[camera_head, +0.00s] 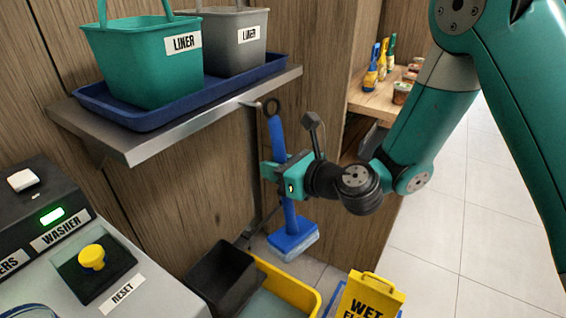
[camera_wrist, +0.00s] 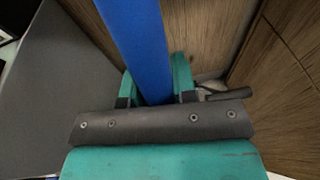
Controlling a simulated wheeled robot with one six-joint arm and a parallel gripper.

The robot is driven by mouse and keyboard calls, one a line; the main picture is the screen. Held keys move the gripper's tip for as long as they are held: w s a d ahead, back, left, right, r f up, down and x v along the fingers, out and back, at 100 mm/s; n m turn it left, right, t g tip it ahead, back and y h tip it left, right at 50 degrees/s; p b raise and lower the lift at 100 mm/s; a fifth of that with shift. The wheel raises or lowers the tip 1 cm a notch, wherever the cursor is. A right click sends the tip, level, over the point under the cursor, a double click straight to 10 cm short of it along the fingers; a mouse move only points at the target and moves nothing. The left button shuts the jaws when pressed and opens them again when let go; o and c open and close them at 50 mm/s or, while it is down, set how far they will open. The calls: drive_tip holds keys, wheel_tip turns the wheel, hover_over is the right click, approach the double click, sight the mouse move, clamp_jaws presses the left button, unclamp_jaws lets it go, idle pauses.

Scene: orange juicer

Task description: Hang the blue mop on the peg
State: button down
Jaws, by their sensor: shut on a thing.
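The blue mop (camera_head: 278,138) hangs close to upright in my gripper (camera_head: 277,174), which is shut around its handle. A dark ring (camera_head: 271,107) tops the handle, and the blue head with a pale underside (camera_head: 293,240) is at the bottom. In the wrist view, the blue handle (camera_wrist: 140,40) runs between the two green fingers of my gripper (camera_wrist: 155,85). The light metal peg (camera_head: 250,103) sticks out below the shelf's right end. The ring is right at the peg's tip; I cannot tell whether it is around the peg or only beside it.
A metal shelf (camera_head: 150,144) holds a blue tray (camera_head: 150,117) with a green bucket (camera_head: 140,65) and a grey bucket (camera_head: 228,45). A yellow mop bucket (camera_head: 308,296) and a yellow wet-floor sign (camera_head: 370,297) stand below. A washer panel (camera_head: 150,290) is at left.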

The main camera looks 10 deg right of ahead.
drive_tip(key=shift+s+a+p+x, duration=0.1)
drive_tip(key=shift+a+p+x, duration=0.05)
drive_tip(key=shift+p+x, duration=1.15)
drive_tip(key=shift+s+a+p+x, duration=0.1)
drive_tip(key=shift+p+x, duration=1)
drive_tip(key=shift+x, duration=0.4)
drive_tip(key=shift+r, duration=0.15)
